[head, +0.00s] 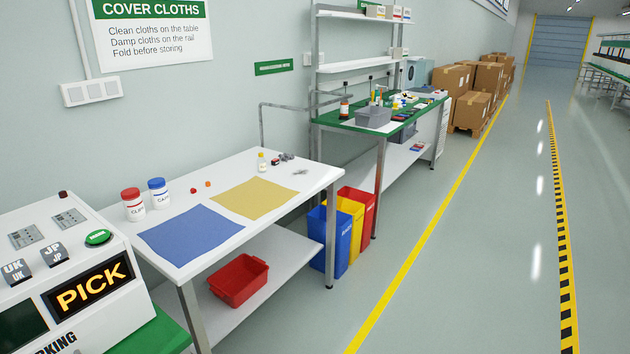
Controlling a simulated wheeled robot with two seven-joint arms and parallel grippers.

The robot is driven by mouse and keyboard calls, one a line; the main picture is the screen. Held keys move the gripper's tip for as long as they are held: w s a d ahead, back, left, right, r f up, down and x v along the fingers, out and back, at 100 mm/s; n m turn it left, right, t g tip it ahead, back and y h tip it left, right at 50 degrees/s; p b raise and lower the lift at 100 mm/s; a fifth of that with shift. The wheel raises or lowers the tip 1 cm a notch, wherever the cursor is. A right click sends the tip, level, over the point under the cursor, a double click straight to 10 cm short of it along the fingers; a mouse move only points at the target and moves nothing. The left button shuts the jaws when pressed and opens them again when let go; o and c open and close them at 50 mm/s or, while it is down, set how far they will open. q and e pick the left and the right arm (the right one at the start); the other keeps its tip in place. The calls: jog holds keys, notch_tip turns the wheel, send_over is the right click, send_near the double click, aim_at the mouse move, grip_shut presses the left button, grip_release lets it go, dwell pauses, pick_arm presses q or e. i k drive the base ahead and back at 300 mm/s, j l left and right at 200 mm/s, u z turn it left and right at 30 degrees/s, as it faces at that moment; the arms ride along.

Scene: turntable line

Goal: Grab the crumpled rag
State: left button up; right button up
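No clearly crumpled rag shows in the head view. Two cloths lie flat on the white table (222,243): a blue cloth (190,235) at the front left and a yellow cloth (253,199) behind it to the right. Small grey pieces (286,157) lie near the table's far end; they are too small to identify. Neither of my grippers is in view.
Two jars, red-lidded (133,205) and blue-lidded (159,194), stand at the table's wall side. A red crate (239,280) sits on the lower shelf. A machine with a PICK display (90,285) stands at left. Blue, yellow and red bins stand past the table. The right-hand floor is clear.

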aim_at(285, 156)
jog(key=i+l+u, duration=0.2)
jog(key=i, duration=0.4)
jog(key=i+u, duration=0.2)
jog(key=i, duration=0.4)
jog(key=l, duration=0.05)
